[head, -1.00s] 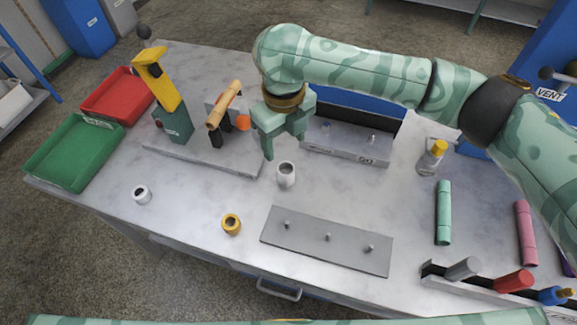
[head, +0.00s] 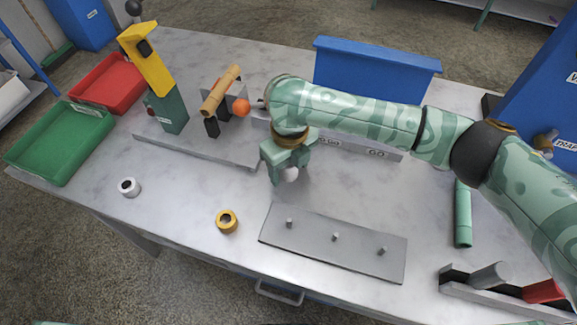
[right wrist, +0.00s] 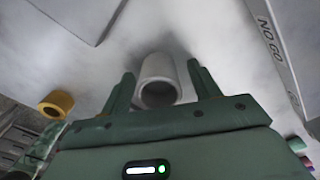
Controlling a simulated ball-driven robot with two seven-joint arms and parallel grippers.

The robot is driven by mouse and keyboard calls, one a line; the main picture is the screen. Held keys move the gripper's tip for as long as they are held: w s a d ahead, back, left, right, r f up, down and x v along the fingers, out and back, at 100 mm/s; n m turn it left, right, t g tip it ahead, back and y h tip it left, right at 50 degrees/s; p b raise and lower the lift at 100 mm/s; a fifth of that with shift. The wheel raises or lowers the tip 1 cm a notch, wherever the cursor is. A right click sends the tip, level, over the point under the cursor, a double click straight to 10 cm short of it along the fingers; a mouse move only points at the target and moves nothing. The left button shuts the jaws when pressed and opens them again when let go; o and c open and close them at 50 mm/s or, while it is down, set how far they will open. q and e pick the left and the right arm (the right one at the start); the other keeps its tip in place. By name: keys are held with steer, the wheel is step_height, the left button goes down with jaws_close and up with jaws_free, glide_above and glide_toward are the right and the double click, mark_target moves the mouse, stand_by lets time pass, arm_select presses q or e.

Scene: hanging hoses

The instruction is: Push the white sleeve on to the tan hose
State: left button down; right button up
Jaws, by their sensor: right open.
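The white sleeve (head: 291,175) stands on the table, mostly hidden behind my right gripper (head: 286,168) in the head view. In the right wrist view the sleeve (right wrist: 158,82) is a short hollow cylinder between the two fingers of the gripper (right wrist: 160,76). The fingers are open, with a gap visible on each side of it. The tan hose (head: 222,90) sits tilted on a dark clamp stand on the grey base plate (head: 225,146), left of and behind the gripper. My left gripper is not in view.
A yellow ring (head: 227,221) and a shorter white ring (head: 129,187) lie at the front left. A grey plate with pegs (head: 350,257) is in front of the gripper. A yellow-and-green press (head: 155,75) stands left of the hose. An orange ball (head: 241,107) is beside the hose.

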steer(key=shift+r, duration=0.15)
steer(key=shift+c, duration=0.3)
steer(key=c, duration=1)
